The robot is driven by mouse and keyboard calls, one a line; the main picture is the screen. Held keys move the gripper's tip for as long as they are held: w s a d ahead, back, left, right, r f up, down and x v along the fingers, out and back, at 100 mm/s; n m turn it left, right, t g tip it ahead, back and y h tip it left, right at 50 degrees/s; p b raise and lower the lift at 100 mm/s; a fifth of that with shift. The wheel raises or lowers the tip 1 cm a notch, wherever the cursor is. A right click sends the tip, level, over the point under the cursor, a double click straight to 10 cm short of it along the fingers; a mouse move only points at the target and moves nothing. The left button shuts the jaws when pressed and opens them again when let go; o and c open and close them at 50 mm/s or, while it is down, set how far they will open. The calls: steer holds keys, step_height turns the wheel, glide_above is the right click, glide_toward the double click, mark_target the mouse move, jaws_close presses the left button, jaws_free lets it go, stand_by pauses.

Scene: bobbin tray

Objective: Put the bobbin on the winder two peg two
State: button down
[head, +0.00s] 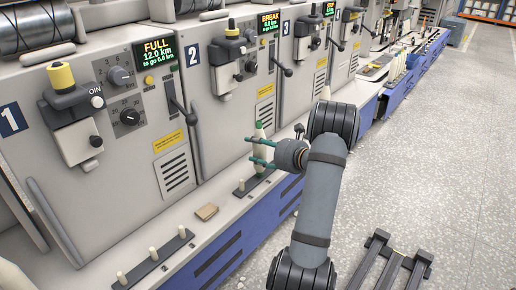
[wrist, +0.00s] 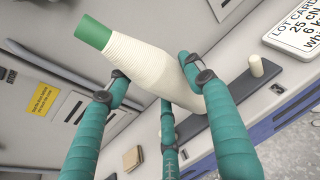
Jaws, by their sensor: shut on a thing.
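The cream bobbin with a green tip (head: 260,146) is held by my gripper (head: 262,153) in front of winder two (head: 222,72), close above its dark peg strip (head: 256,180). In the wrist view the bobbin (wrist: 150,60) lies between the teal fingers of my gripper (wrist: 155,95), which are closed around it. One pale peg (head: 241,185) stands bare on the strip's left part; a bare peg also shows in the wrist view (wrist: 256,67). The bobbin's lower end and any peg beneath it are hidden, so I cannot tell whether they touch.
Winder one's strip (head: 140,268) carries three bare pegs on the ledge at the lower left. A small tan block (head: 206,211) lies between the strips. A lot card (wrist: 295,32) lies at the wrist view's upper right. The floor (head: 440,170) is open at right.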

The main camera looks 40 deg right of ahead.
mark_target(261, 149)
steer(key=shift+a+f, duration=0.3)
steer(key=shift+a, duration=0.15)
steer(key=c, duration=1)
jaws_free()
steer(key=shift+d+r, duration=0.1)
steer(key=shift+d, duration=0.1)
steer(key=shift+s+d+r, duration=0.2)
steer(key=shift+s, duration=0.25)
steer(key=shift+p+v, duration=1)
steer(key=shift+v, duration=4.05)
steer(key=shift+b+x, duration=0.75)
steer(key=shift+x, duration=3.2)
steer(key=shift+r, duration=0.1)
